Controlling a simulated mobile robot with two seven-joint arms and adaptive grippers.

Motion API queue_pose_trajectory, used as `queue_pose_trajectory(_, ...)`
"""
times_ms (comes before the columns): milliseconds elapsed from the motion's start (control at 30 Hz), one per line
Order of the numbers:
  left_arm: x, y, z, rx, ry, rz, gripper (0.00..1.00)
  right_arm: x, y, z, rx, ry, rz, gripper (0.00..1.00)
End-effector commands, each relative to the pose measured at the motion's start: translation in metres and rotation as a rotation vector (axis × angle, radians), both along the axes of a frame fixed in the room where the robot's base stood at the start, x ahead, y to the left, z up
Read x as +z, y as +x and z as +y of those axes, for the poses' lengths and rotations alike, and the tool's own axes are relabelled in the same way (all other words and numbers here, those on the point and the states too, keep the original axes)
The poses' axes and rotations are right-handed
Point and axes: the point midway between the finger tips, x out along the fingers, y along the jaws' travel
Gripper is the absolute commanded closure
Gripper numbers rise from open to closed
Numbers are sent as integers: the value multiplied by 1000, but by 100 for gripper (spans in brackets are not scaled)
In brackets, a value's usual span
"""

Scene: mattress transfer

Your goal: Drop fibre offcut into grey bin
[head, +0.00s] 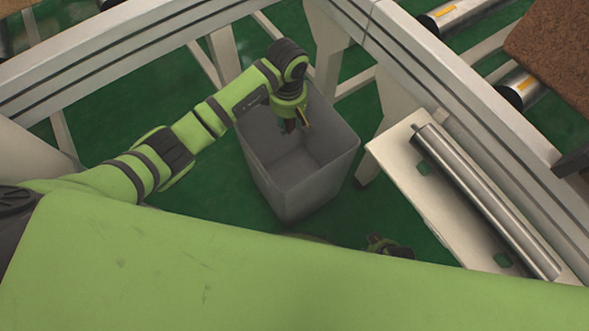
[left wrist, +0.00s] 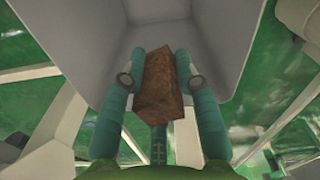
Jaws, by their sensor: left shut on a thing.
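The fibre offcut (left wrist: 157,88) is a brown block held between the two teal fingers of my left gripper (left wrist: 159,62). In the head view the left gripper (head: 293,124) points down over the open top of the grey bin (head: 302,190), and the offcut is a small brown patch, mostly hidden. The bin stands on the floor, and its inside wall also shows in the left wrist view (left wrist: 205,25). A small green and dark part that looks like my right arm (head: 388,247) shows low down; its fingers cannot be made out.
A pale frame with a grooved rail (head: 120,50) runs behind the bin and on down the right side. A white plate (head: 410,175) with a metal roller (head: 485,200) lies right of the bin. A brown fibre slab (head: 560,50) is at top right. Green floor surrounds the bin.

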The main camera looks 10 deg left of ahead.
Motion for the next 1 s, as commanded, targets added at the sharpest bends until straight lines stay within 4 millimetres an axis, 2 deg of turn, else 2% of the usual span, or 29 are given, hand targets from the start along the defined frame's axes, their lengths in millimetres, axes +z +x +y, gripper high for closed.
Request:
queue_pose_trajectory(33, 0, 0, 0, 0, 0, 0, 60, 0, 0, 0, 0, 0, 0, 60)
queue_pose_trajectory(67, 0, 0, 0, 0, 0, 0, 48, 0, 0, 0, 0, 0, 0, 60)
queue_pose_trajectory(100, 0, 0, 0, 0, 0, 0, 41, 0, 0, 0, 0, 0, 0, 60)
queue_pose_trajectory(400, 1, 0, 0, 0, 0, 0, 41, 0, 0, 0, 0, 0, -1, 60)
queue_pose_trajectory(533, 9, 1, 0, 0, 0, -3, 41, 0, 1, 1, 0, 1, -2, 60)
queue_pose_trajectory(667, 30, 2, 0, -2, 2, -6, 41, 0, 1, 1, 0, 1, -2, 60)
queue_pose_trajectory(1000, 99, 1, 0, -1, 1, -5, 41, 0, 0, 0, 0, 0, -2, 60)
